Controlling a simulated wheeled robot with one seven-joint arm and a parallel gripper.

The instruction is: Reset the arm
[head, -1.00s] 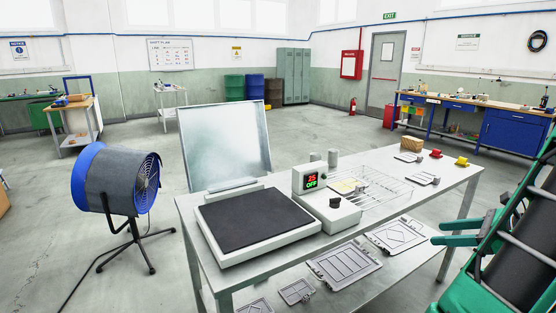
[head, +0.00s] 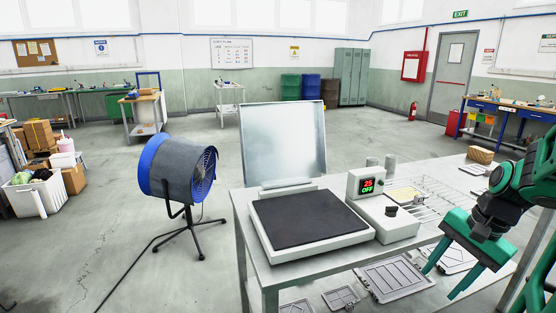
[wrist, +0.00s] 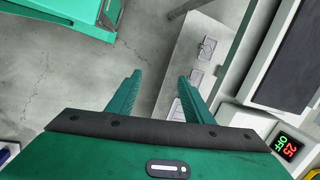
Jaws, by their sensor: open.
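My gripper (head: 447,281) is green and shows at the lower right in the head view, in front of the table's near edge. Its two fingers are apart with nothing between them. In the wrist view the gripper (wrist: 160,95) points past the table side, with floor and the lower shelf beyond the fingers. My arm is folded at the right edge of the head view, and part of it is cut off.
A steel table (head: 262,270) holds a flat device with a dark plate (head: 308,216), a raised lid (head: 284,140) and a control box (head: 366,186) reading 25 OFF. Grey panels (head: 397,277) lie on its lower shelf. A blue fan (head: 180,168) stands left.

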